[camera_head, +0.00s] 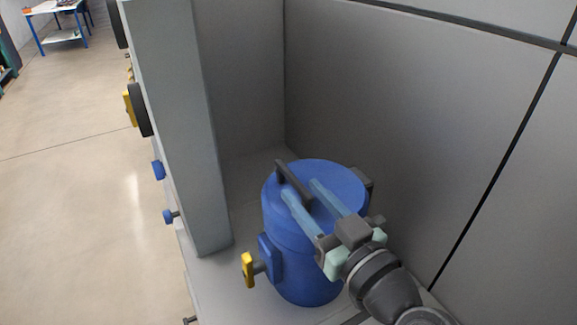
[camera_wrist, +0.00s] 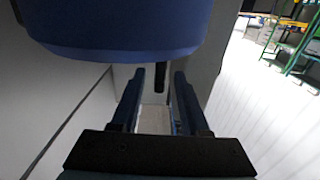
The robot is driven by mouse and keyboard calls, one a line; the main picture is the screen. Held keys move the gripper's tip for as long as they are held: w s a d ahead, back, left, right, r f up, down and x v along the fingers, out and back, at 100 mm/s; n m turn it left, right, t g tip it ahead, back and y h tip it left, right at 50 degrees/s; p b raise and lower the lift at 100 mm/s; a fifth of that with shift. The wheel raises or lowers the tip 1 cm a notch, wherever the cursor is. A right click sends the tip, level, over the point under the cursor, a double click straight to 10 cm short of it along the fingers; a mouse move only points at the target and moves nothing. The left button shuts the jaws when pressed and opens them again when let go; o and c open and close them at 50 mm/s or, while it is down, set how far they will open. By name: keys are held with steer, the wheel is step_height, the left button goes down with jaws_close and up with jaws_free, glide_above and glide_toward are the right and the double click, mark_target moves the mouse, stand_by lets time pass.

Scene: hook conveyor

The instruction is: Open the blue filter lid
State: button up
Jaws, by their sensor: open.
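The blue filter (camera_head: 290,265) is an upright blue canister in a grey bay. Its blue lid (camera_head: 335,170) sits flat on top and looks closed. A dark bar handle (camera_head: 287,175) stands across the lid. My gripper (camera_head: 299,188) reaches over the lid from the lower right, its two light-blue fingers apart and empty, tips close to the handle. In the wrist view the fingers (camera_wrist: 158,75) are spread, with a dark bar, apparently the handle, between or just beyond the tips. Contact with the handle cannot be told. Blue filter body (camera_wrist: 115,30) fills the top there.
A yellow-handled valve (camera_head: 247,270) sticks out of the canister's lower left side. A grey post (camera_head: 170,130) stands left of it, and a grey panel wall (camera_head: 400,110) rises behind and to the right. Open floor (camera_head: 80,200) lies at the left.

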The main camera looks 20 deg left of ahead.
mark_target(277, 162)
steer(key=p+x, duration=0.1)
steer(key=x, duration=0.5)
steer(key=shift+w+a, duration=0.15)
steer(key=shift+c, duration=0.2)
jaws_close()
stand_by(1.1)
